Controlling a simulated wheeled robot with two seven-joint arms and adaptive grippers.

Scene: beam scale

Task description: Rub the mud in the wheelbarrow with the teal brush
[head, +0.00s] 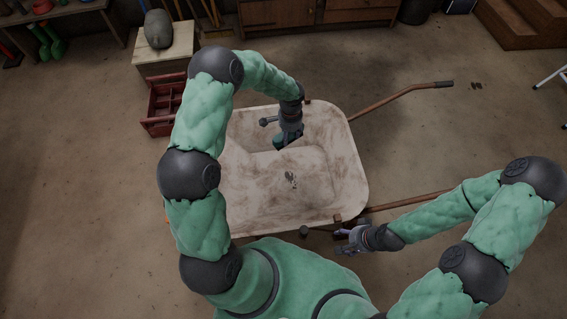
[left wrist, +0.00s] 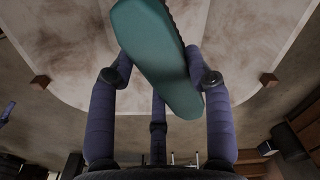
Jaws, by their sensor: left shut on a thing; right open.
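The pale wheelbarrow (head: 340,185) stands in the middle of the head view, its tray streaked with brown mud (head: 290,165). A small dark patch (head: 290,177) lies near the tray's middle. My left gripper (head: 283,138) is over the tray's far part, pointing down. It is shut on the teal brush (left wrist: 160,58), which fills the upper middle of the left wrist view between the fingers. In the head view only a bit of the brush shows below the gripper; I cannot tell whether its bristles touch the tray. My right gripper (head: 349,241) is open and empty beside the tray's near edge.
Wheelbarrow handles (head: 400,95) stretch to the right. A red crate (head: 160,108) stands left of the tray, with a small cabinet (head: 165,48) holding a grey object behind it. Wooden steps (head: 525,22) are at the far right.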

